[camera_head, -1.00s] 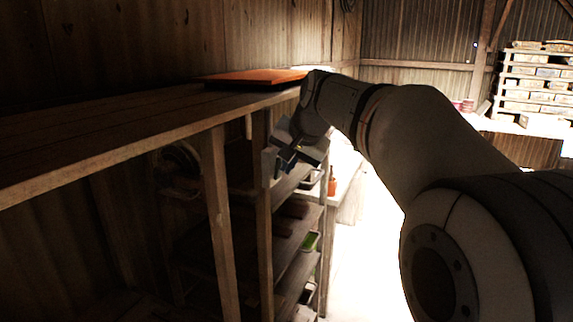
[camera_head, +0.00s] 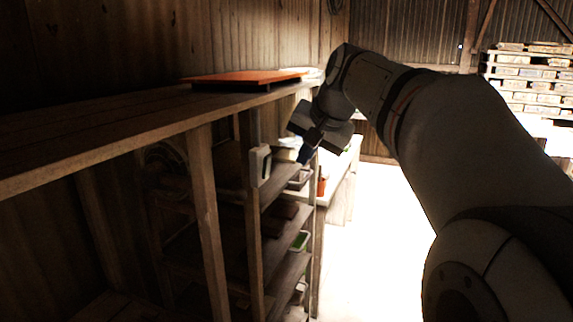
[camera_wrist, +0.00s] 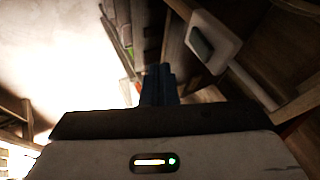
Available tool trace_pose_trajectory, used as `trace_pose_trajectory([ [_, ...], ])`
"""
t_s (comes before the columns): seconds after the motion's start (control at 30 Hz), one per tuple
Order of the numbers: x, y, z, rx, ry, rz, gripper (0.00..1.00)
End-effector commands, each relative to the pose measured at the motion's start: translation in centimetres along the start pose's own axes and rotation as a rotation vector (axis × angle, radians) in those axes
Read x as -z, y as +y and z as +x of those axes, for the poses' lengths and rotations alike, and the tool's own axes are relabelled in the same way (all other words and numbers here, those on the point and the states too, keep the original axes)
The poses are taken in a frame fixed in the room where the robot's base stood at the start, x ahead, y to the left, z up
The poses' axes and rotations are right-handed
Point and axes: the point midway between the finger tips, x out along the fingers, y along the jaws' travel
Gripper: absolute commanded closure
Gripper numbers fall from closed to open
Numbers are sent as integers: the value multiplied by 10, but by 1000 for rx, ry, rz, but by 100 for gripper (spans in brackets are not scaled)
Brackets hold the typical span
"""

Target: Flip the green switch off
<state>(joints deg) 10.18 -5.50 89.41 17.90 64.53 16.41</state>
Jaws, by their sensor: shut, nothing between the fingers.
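The switch (camera_head: 260,165) is a pale plate with a darker rocker, fixed to an upright wooden post of the shelving in the head view. In the wrist view, its pale plate and grey-green rocker (camera_wrist: 200,43) show at the upper right. I cannot tell which way the rocker is tipped. My gripper (camera_head: 304,156) is to the right of the switch, apart from it, with its blue fingers pointing down and left. In the wrist view, the blue fingers (camera_wrist: 158,72) are together and empty, left of and below the switch.
A wooden shelf top (camera_head: 120,122) runs along the left wall with an orange board (camera_head: 245,78) on it. Lower shelves (camera_head: 285,270) hold several items, including a green container (camera_head: 300,241). Bright open floor (camera_head: 370,255) lies to the right. Stacked pallets (camera_head: 525,85) stand at the back right.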

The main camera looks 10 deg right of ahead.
Motion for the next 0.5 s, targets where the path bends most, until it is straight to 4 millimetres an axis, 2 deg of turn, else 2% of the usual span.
trace_pose_trajectory([
  [0.1,-1,5,-24,1,4,0,100],
  [0.2,-2,8,-37,1,2,1,100],
  [0.33,-3,10,-48,1,0,0,100],
  [0.5,-3,10,-51,1,-1,-2,100],
])
